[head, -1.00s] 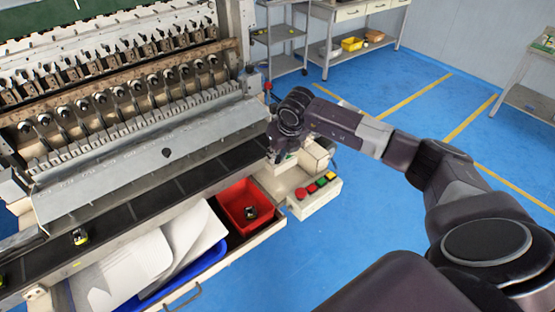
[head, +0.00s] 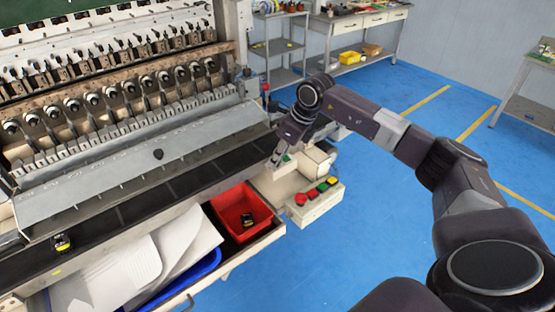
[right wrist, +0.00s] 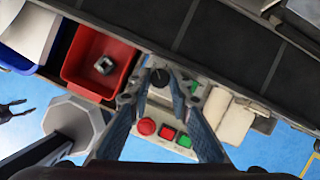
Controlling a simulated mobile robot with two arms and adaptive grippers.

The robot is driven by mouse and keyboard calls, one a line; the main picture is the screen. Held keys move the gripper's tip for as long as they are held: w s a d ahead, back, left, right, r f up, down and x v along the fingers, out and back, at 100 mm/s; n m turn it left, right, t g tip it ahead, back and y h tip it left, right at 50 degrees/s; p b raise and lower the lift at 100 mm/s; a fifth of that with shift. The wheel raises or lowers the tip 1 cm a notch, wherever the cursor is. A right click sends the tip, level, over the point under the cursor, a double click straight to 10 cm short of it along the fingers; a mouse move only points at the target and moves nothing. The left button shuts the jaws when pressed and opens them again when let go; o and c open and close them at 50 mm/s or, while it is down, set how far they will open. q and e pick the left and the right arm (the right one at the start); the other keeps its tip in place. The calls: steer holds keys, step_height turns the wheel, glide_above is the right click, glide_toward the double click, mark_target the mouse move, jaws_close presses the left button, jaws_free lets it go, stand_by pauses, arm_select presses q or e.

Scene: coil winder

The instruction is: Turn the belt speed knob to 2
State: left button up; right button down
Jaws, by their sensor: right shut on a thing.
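In the head view my right gripper (head: 277,160) reaches down to the pale housing (head: 280,184) at the right end of the belt (head: 185,186). There the gripper hides the knob, and no scale marks or pointer are legible. My left gripper is not seen in the head view.
A control box with red, yellow and green buttons (head: 316,200) sits right beside the housing, close to my right gripper. A red bin (head: 226,218) with a small dark part lies left of it.

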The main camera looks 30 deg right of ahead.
steer(key=shift+r, duration=0.1)
stand_by(0.3)
steer(key=c, duration=2)
jaws_free()
steer(key=shift+c, duration=0.2)
